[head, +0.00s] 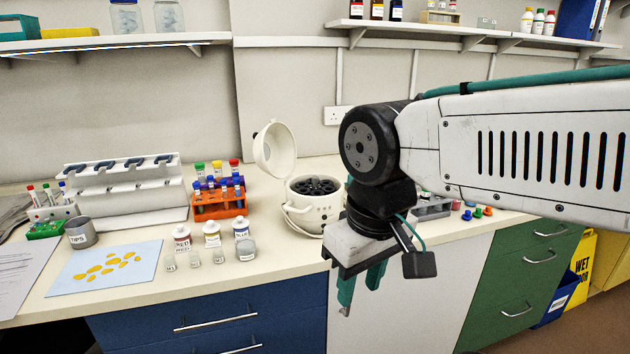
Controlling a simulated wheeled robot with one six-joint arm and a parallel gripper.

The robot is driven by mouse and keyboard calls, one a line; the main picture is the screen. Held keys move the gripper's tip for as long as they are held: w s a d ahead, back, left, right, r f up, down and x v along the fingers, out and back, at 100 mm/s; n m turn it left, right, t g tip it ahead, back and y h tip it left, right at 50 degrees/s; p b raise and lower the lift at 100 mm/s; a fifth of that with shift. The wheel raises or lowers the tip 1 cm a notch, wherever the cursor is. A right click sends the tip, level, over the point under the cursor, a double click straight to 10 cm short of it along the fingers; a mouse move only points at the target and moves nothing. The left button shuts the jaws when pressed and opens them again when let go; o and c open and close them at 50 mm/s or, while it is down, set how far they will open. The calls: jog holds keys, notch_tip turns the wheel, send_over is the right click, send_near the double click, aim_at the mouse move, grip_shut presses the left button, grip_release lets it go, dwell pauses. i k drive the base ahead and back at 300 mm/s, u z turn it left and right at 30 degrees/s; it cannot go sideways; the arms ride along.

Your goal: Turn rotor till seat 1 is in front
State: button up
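A small cream centrifuge (312,216) stands on the bench with its round lid (274,150) swung up and open at its back left. Its dark rotor (315,187) with several seats shows inside the bowl. Seat numbers are too small to read, so I cannot tell which seat is in front. My gripper (358,292) hangs to the right and in front of the centrifuge, pointing down near the bench's front edge, apart from the rotor. Its teal fingers look spaced apart with nothing visible between them. My wrist covers the bench just right of the centrifuge.
An orange rack (219,205) of capped tubes stands left of the centrifuge. Several bottles and small vials stand in front of it, including a red-labelled bottle (182,238). A grey rack (432,211) and coloured caps (478,212) lie to the right. A pipette stand (125,200) is at left.

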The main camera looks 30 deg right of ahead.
aim_at(313, 187)
jog(key=k, duration=1.15)
jog(key=z, duration=0.85)
jog(key=i, duration=2)
jog(key=u, duration=0.9)
